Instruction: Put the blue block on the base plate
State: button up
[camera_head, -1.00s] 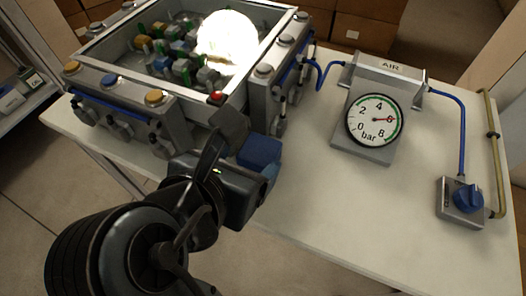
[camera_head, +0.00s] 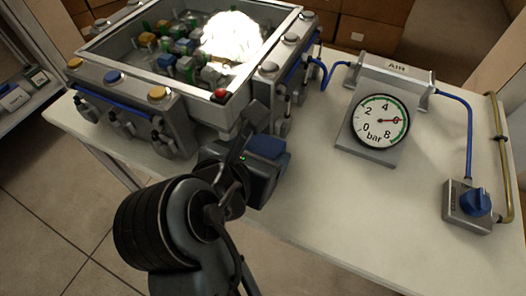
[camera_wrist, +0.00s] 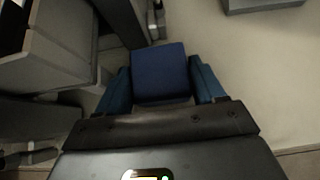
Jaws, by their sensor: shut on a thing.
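The blue block (camera_wrist: 160,72) sits between the two blue-green fingers of my gripper (camera_wrist: 162,88) in the wrist view. My gripper is shut on it. In the head view, the block (camera_head: 266,146) shows just beyond my dark gripper body, near the front right corner of the grey box on the table. My gripper (camera_head: 270,158) hides part of it there. I cannot tell whether the block touches the table below. I cannot make out a base plate for certain in either view.
The open grey box (camera_head: 165,88) with several small coloured parts and a bright glare stands at the back left. A pressure gauge (camera_head: 380,121) on a grey stand and a blue-knobbed valve (camera_head: 468,203) stand to the right. The white tabletop (camera_head: 330,205) is clear in front.

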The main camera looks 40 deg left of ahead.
jog(key=c, duration=0.4)
jog(key=shift+o, duration=0.2)
jog(key=shift+r, duration=0.15)
